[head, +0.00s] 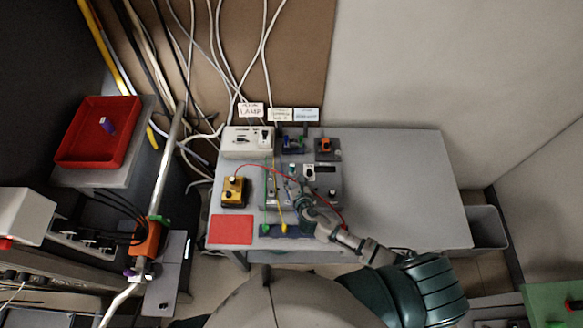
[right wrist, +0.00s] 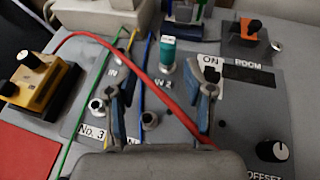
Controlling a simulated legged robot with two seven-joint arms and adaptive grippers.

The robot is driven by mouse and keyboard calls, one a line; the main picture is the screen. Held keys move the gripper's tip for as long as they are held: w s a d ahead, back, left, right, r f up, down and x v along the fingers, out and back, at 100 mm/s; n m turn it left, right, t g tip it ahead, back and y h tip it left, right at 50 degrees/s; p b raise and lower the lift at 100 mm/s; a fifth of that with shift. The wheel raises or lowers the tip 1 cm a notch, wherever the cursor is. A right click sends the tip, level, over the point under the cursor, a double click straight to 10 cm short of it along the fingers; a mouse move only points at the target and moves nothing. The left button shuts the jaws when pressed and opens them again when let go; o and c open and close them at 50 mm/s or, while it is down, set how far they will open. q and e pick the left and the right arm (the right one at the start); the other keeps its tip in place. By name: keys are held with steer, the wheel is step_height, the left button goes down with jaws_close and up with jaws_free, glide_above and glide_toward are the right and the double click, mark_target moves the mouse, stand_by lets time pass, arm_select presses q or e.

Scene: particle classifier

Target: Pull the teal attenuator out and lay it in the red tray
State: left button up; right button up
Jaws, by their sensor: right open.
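The teal attenuator (right wrist: 168,52) is a short upright cylinder on the grey panel box (right wrist: 232,115), seated in a metal socket. My right gripper (right wrist: 162,80) is open above the panel, its two blue-grey fingers apart. In the right wrist view the attenuator shows between and beyond the fingertips, not touched by them. In the head view my right gripper (head: 296,188) hangs over the panel box and partly hides it. The red tray (head: 129,138) stands at the left on a grey stand, with a small purple-blue piece (head: 107,125) in it. My left gripper is not in view.
A red cable (right wrist: 105,43) crosses the panel, beside green, yellow and blue cables. A yellow box (head: 233,190) and a flat red mat (head: 231,229) lie left of the panel. A white lamp box (head: 240,142) stands behind. The table's right side (head: 410,180) is clear.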

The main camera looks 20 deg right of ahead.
mark_target(293, 169)
steer(key=x, duration=0.3)
steer(key=shift+w+f, duration=0.1)
steer(key=shift+w, duration=0.05)
steer(key=shift+w+d+f, duration=0.15)
steer(key=shift+w+d, duration=0.1)
steer(key=w, duration=0.1)
steer(key=w+f, duration=0.1)
steer(key=w+d, duration=0.1)
steer(key=shift+w+f, duration=0.1)
steer(key=shift+f, duration=0.3)
steer(key=shift+w+a+f, duration=0.1)
steer(key=shift+w+f, duration=0.05)
steer(key=shift+w, duration=0.2)
steer(key=shift+s+a, duration=0.1)
steer(key=shift+a, duration=0.05)
steer(key=shift+c, duration=0.7)
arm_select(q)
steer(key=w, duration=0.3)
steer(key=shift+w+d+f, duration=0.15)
arm_select(e)
jaws_close()
